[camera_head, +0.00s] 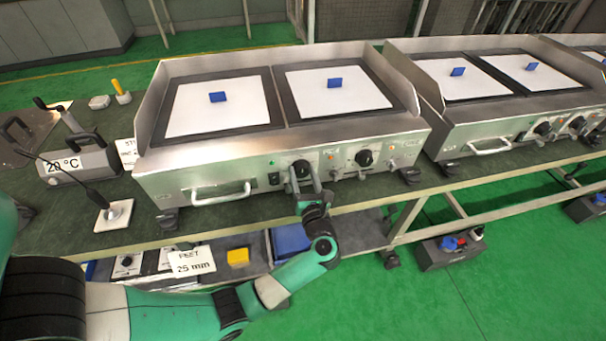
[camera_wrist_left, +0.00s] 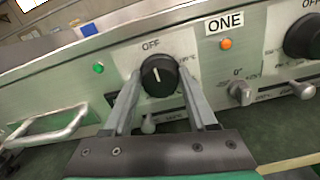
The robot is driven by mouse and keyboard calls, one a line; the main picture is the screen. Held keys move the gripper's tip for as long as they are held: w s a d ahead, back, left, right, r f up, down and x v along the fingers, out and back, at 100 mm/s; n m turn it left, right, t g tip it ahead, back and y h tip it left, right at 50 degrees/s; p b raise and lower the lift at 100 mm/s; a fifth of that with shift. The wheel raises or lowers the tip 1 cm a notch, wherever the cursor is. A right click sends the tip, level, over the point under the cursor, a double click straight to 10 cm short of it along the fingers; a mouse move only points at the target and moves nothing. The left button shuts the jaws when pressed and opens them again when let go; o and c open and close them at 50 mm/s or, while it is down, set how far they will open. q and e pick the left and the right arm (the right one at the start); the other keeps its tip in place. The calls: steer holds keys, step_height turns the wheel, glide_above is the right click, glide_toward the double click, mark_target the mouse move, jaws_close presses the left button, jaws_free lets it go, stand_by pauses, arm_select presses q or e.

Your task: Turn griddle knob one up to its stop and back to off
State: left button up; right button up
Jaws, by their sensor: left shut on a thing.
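The griddle (camera_head: 290,110) stands on the bench with several controls on its front panel. Knob one (camera_wrist_left: 159,76) is a round black knob with a white pointer line, beside the "ONE" label (camera_wrist_left: 225,23). Its pointer is close to upright, near the OFF mark (camera_wrist_left: 151,46). My left gripper (camera_wrist_left: 160,82) has one finger on each side of the knob and is shut on it. In the head view my left gripper (camera_head: 303,180) reaches the left black knob (camera_head: 301,168) from below, partly covering it. My right gripper is not in view.
A second black knob (camera_head: 364,158) sits to the right, also visible in the wrist view (camera_wrist_left: 303,37). A drawer handle (camera_head: 220,195) projects at the left of the panel. Another griddle (camera_head: 500,90) stands to the right. A "20 °C" device (camera_head: 80,162) is on the bench's left.

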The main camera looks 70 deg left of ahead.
arm_select(q)
steer(key=o, duration=1.4)
steer(key=shift+c, duration=0.2)
steer(key=p+v, duration=0.3)
steer(key=v, duration=0.8)
steer(key=shift+d, duration=0.3)
